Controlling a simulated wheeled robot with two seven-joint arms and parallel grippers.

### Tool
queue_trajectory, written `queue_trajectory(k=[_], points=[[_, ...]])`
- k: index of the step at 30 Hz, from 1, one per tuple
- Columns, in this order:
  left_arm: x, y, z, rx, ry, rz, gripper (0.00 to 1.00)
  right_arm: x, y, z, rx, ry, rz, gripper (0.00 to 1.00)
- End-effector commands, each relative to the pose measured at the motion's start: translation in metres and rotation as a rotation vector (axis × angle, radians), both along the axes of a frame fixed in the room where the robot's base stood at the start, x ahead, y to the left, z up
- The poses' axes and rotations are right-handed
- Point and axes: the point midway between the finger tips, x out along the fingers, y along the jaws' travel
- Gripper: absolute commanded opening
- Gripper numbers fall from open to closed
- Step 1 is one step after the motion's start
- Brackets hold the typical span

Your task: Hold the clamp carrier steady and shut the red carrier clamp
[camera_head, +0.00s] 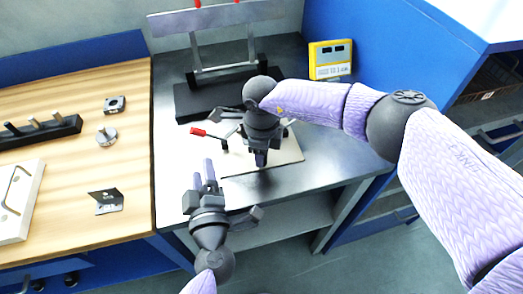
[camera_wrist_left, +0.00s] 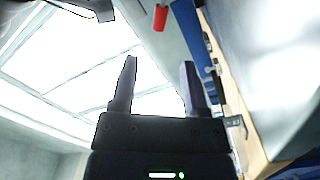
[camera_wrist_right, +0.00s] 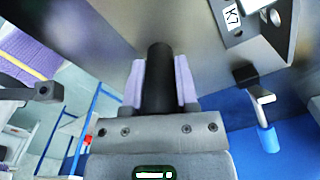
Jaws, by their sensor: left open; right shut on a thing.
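The red carrier clamp's red-gripped handle (camera_head: 198,131) sticks out to the left of my right gripper, over the metal table. Its red grip also shows at the top of the left wrist view (camera_wrist_left: 160,17). My left gripper (camera_head: 203,168) is open and empty, in front of the red grip and apart from it. My right gripper (camera_head: 261,158) points down over a pale plate (camera_head: 288,152). In the right wrist view its fingers are shut on a dark cylindrical post (camera_wrist_right: 158,85). My right gripper and wrist hide most of the clamp carrier.
A blue-gripped handle (camera_wrist_right: 268,138) shows in the right wrist view beside a metal plate marked K7 (camera_wrist_right: 235,18). A dark frame (camera_head: 222,70) stands behind, with a yellow box (camera_head: 330,59) to its right. The wooden bench (camera_head: 50,100) at left holds small metal parts.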

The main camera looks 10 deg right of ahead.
Motion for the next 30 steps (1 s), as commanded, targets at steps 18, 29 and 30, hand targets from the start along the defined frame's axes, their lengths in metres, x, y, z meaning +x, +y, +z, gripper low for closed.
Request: queue_trajectory(k=[18, 29, 30], points=[[-0.003, 0.004, 0.003, 0.032, -0.018, 0.011, 0.06, 0.0, 0.0, 0.0, 0.0, 0.0, 0.0, 0.0], [-0.055, 0.038, 0.07, 1.539, -0.738, 0.057, 0.0, 0.0, 0.0, 0.0, 0.0, 0.0, 0.0, 0.0], [-0.052, 0.041, 0.061, 1.797, -0.808, 0.047, 0.0, 0.0, 0.0, 0.0, 0.0, 0.0, 0.0, 0.0]])
